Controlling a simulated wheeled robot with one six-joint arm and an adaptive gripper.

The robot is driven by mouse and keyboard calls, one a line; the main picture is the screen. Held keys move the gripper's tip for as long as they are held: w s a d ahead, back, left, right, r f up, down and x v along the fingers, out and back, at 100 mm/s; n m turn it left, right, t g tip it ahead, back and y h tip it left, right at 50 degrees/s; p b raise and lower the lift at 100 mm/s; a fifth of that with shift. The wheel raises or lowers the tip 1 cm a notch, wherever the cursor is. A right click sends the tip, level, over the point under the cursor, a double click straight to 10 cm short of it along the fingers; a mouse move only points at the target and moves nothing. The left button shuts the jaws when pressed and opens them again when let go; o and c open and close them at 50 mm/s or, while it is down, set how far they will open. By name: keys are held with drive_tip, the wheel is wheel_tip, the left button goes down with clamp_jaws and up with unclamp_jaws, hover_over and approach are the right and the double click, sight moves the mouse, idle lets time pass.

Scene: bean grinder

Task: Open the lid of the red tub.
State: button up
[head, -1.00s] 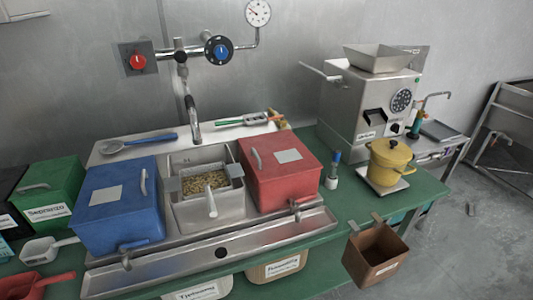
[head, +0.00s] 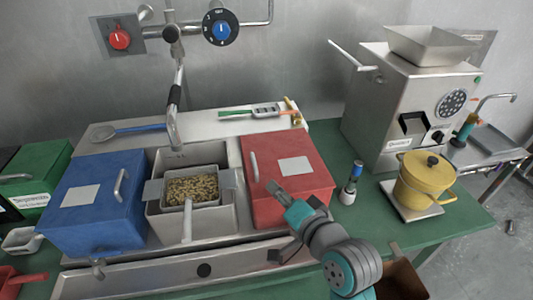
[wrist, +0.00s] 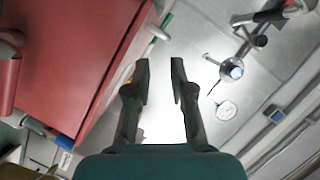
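The red tub (head: 290,205) stands at the right of the metal sink unit, with its flat red lid (head: 285,148) down. The lid has a white label and a grey bar handle (head: 254,166) along its left side. My gripper (head: 274,189) is over the tub's front part, right of and nearer than the handle; I cannot tell its exact height. In the wrist view, my gripper (wrist: 160,62) has its two fingers apart with nothing between them. The red tub (wrist: 75,60) fills the left of that view, beside the fingers.
A blue tub (head: 88,215) and a metal basket of beans (head: 195,190) are left of the red tub. A small bottle (head: 350,185), a yellow pot (head: 424,180) and the grinder (head: 385,110) are to the right. A tap (head: 177,100) rises behind.

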drive_tip(key=x, duration=0.7)
drive_tip(key=r+x, duration=0.1)
drive_tip(key=x, duration=0.3)
drive_tip(key=shift+w+a, duration=0.15)
drive_tip(key=shift+w, duration=0.35)
clamp_jaws()
